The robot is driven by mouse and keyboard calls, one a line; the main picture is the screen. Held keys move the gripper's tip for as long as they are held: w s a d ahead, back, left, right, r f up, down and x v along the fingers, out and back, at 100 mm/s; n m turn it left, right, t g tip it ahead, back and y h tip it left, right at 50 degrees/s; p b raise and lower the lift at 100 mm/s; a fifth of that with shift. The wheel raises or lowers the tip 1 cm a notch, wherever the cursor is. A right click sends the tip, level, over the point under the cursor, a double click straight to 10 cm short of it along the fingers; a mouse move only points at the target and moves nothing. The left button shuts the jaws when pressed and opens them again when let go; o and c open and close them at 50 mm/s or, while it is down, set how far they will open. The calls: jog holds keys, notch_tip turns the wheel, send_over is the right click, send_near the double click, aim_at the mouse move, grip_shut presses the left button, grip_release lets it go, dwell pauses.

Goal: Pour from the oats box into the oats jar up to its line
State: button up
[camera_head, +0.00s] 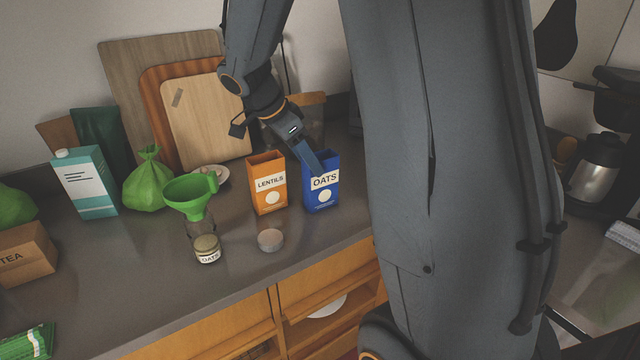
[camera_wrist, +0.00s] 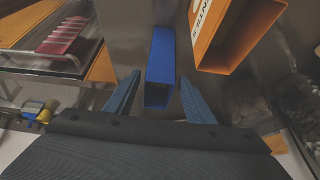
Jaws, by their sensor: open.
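The blue oats box (camera_head: 321,192) stands upright and open-topped on the counter at the right end of the row. My gripper (camera_head: 313,166) is at the top of the box. In the wrist view my gripper (camera_wrist: 158,95) is open, with one finger on each side of the blue oats box (camera_wrist: 160,58); I cannot tell whether they touch it. The oats jar (camera_head: 207,249), labelled OATS, stands near the front edge with contents inside.
An orange lentils box (camera_head: 268,184) stands close left of the oats box; it shows in the wrist view (camera_wrist: 228,38) too. A round grey lid (camera_head: 270,240) lies between jar and boxes. A carton (camera_head: 86,183), green bag (camera_head: 148,182) and cutting boards (camera_head: 208,118) are behind.

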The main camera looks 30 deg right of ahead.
jog(key=shift+b+x, duration=0.55)
jog(key=shift+x, duration=1.35)
jog(key=c, duration=0.9)
jog(key=shift+r, duration=0.2)
jog(key=shift+r+p, duration=1.15)
jog(key=shift+r, duration=1.2)
